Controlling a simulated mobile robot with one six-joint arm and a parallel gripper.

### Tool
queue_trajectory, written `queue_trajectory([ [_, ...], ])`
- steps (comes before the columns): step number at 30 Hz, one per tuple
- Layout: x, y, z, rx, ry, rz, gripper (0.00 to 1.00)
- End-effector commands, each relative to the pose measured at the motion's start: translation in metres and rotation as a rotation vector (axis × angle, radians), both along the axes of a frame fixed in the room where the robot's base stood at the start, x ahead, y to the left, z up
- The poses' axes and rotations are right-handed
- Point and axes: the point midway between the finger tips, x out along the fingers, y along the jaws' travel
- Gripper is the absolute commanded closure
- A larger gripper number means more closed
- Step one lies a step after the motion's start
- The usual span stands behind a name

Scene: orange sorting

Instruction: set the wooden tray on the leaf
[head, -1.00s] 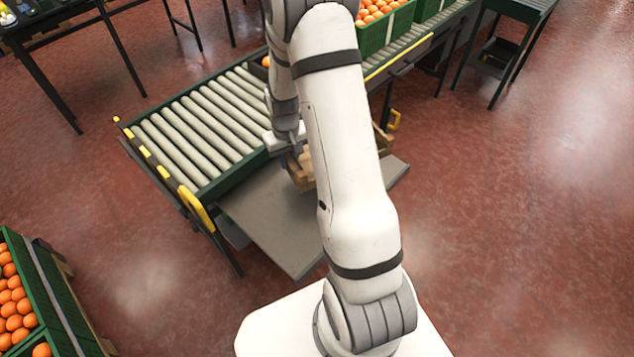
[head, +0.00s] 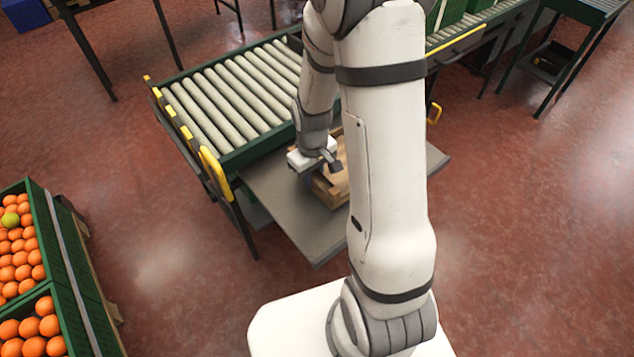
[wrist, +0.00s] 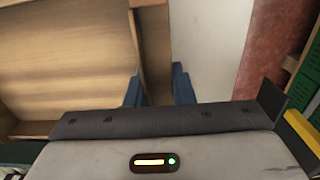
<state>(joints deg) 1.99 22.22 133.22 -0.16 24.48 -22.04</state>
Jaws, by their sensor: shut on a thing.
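The wooden tray (head: 333,199) is a light-brown open box, partly hidden behind my arm in the head view. My gripper (head: 322,164) is shut on one of its walls; in the wrist view the blue fingertips (wrist: 157,90) stand on either side of that wall, and the bare wooden inside of the tray (wrist: 60,60) fills the left. The leaf (head: 275,198) is the flat grey panel beside the roller conveyor. The tray appears level over the leaf's middle; I cannot tell whether its underside touches it.
The roller conveyor (head: 222,105) with yellow edge parts adjoins the leaf. Green crates of oranges (head: 22,250) stand at the left. More green crates (head: 450,12) are at the top. Red floor (head: 530,220) is open at the right.

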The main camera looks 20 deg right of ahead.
Motion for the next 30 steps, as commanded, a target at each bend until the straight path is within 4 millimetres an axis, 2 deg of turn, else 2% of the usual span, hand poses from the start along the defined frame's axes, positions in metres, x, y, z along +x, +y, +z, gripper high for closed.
queue_trajectory([
  [7, -0.001, 0.000, -0.034, 0.000, 0.003, -0.001, 1.00],
  [18, 0.000, -0.001, -0.039, 0.000, 0.000, -0.002, 1.00],
  [19, 0.000, -0.001, -0.038, 0.000, 0.001, -0.002, 0.77],
  [26, 0.000, -0.001, -0.037, 0.000, 0.001, -0.003, 0.58],
  [30, 0.000, -0.001, -0.037, 0.000, 0.001, -0.003, 0.57],
])
